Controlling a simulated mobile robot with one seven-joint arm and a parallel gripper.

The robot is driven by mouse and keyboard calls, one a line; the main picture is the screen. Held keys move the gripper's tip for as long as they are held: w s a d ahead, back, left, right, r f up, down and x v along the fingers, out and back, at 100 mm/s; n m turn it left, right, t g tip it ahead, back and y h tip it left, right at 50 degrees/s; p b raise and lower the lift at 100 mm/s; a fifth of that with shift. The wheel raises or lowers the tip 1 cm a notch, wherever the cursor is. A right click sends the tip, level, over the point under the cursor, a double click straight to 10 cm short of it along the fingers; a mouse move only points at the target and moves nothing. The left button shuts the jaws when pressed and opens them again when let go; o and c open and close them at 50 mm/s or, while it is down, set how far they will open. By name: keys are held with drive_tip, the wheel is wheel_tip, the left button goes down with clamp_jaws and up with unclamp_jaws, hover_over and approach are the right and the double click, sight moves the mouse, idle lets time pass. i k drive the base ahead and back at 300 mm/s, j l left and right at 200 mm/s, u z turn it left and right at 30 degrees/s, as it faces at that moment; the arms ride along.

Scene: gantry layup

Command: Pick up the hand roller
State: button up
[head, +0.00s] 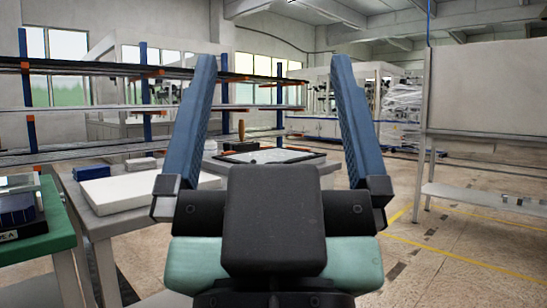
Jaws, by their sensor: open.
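My gripper (273,62) is open and empty, with its two long blue fingers spread wide across the middle of the head view. Between the fingers, farther off, a small upright orange-brown handle (241,129) stands over a dark block (241,146) on a grey table. It may be the hand roller, but it is too small to tell for certain. My gripper is well short of it and touches nothing. The front of that table is hidden behind my gripper.
A dark-framed flat panel (272,157) lies on the far table. At left, a grey table (100,222) holds a white slab (128,193), and a green table (38,246) holds blue boxes. Racks stand behind. A shelf unit (482,192) stands right; the floor before it is clear.

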sight(242, 125)
drive_tip(key=i+j, duration=0.75)
drive_tip(key=i, duration=0.1)
